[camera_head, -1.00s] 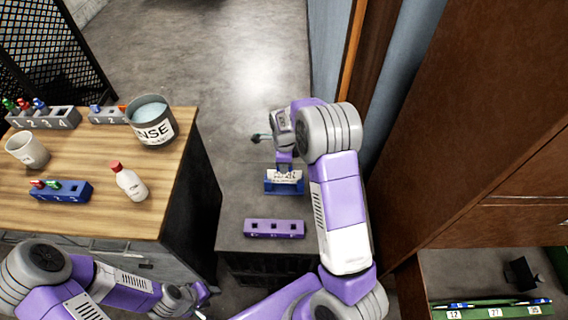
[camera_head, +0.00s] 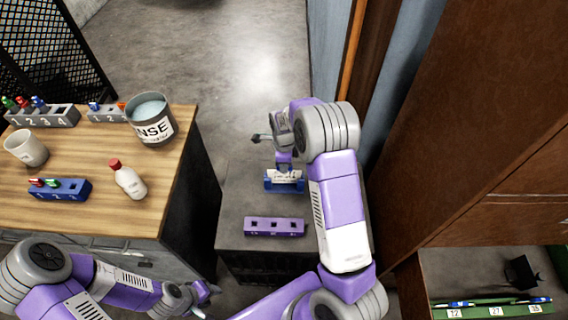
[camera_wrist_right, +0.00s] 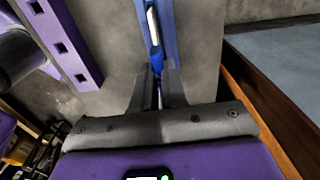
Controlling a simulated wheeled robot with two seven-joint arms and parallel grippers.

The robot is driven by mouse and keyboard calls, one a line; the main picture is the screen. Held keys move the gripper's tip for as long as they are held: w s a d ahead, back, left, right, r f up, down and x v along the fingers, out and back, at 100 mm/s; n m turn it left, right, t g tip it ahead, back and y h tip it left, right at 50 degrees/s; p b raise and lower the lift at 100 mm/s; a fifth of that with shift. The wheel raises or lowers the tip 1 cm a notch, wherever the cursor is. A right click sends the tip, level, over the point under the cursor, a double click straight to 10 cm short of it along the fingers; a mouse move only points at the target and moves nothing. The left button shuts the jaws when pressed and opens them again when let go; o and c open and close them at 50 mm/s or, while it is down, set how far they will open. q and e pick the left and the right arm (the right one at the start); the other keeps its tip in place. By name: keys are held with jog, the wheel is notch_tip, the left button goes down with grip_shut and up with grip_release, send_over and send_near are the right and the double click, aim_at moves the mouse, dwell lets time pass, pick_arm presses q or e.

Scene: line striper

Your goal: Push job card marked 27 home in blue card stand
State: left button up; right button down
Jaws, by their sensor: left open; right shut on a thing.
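The blue card stand (camera_head: 284,187) is on the grey bench, with a white card (camera_head: 285,176) upright in it; the marking is too small to read. In the right wrist view the stand (camera_wrist_right: 170,35) runs away from my fingers and the card (camera_wrist_right: 152,25) shows edge-on. My right gripper (camera_head: 284,163) is just behind and above the stand. Its fingers (camera_wrist_right: 158,88) are shut on a thin, edge-on thing that seems to be the card; I cannot tell how deep the card sits. My left gripper (camera_head: 203,296) is open and empty, low beside the wooden table.
A purple holder with square holes (camera_head: 274,227) is in front of the stand. The wooden table (camera_head: 95,160) at left bears a bucket (camera_head: 151,122), a mug, a bottle and peg blocks. A brown cabinet (camera_head: 470,130) stands close at right. A green rack (camera_head: 490,310) is at bottom right.

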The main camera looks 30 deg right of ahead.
jog(key=shift+f+b, duration=0.45)
jog(key=shift+f, duration=0.55)
jog(key=c, duration=0.8)
grip_release()
jog(key=shift+r, duration=0.1)
jog(key=shift+r+p, duration=3.15)
jog(key=shift+r, duration=0.35)
jog(key=shift+f, duration=0.1)
